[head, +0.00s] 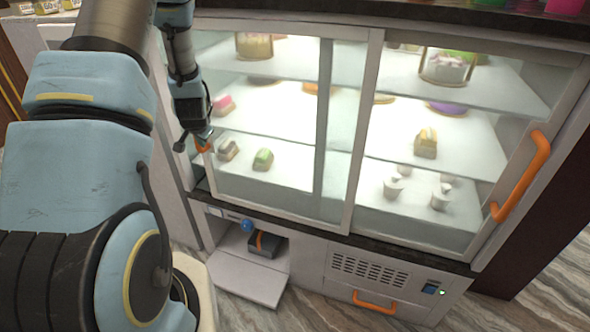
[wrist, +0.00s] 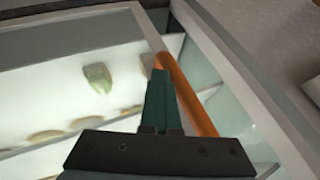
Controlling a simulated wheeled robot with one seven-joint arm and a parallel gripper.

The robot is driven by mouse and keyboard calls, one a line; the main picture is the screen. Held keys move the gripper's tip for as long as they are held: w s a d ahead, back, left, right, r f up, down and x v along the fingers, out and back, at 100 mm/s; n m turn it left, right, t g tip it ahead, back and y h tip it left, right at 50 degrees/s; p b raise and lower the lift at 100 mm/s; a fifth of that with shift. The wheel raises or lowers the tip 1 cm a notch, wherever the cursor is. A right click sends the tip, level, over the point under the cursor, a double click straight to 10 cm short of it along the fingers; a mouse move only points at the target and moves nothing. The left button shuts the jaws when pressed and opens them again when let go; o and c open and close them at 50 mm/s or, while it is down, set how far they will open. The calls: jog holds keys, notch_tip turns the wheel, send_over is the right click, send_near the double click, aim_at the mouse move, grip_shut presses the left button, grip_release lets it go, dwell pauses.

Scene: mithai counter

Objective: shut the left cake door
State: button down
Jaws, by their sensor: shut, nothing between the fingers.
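The left cake door (head: 262,203) is a glass panel of the white display case, with an orange handle (head: 203,147) at its left side. My gripper (head: 195,138) is at that handle, at the case's left edge. In the wrist view my gripper (wrist: 160,80) has its dark green fingers together with nothing between them. The orange handle (wrist: 188,96) runs just to the right of the fingers, very close; I cannot tell whether they touch. A grey upright bar (head: 324,120) stands left of the white middle frame (head: 361,130). I cannot tell how far the door stands open.
The right door has an orange handle (head: 522,178) at its right. Sweets stand on white shelves behind the glass. Below, an open compartment with a pale flap (head: 247,284) holds a dark box (head: 267,243). A vent grille (head: 368,271) is beside it. Floor shows at the lower right.

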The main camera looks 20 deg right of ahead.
jog(key=w+a+b, duration=0.1)
jog(key=w+a, duration=0.6)
jog(key=a, duration=0.1)
jog(key=shift+a+r+b, duration=0.15)
jog(key=shift+a+b, duration=0.2)
